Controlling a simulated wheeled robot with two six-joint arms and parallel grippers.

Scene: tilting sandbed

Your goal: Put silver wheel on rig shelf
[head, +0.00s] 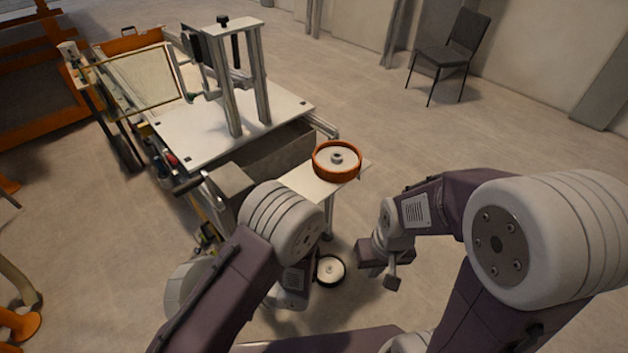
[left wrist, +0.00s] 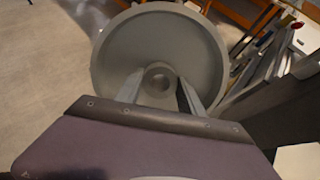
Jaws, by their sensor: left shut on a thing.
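The silver wheel (left wrist: 190,50) fills the upper middle of the left wrist view, a plain grey disc with a round hub. My left gripper (left wrist: 158,92) is shut on it at the hub, with one finger on each side. In the head view, my left arm hides that gripper, and a pale grey disc (head: 186,284), apparently the same wheel, shows partly left of the arm. The rig shelf (head: 308,184) is a white plate at the rig's near right end. My right gripper (head: 378,275) is empty above the floor, its fingers apart.
An orange-rimmed wheel (head: 337,162) lies on the shelf's far right part. A dark-rimmed wheel with a pale centre (head: 330,270) is low between my arms. The rig's white top (head: 180,128) carries an upright frame (head: 235,75). A chair (head: 450,55) stands far off.

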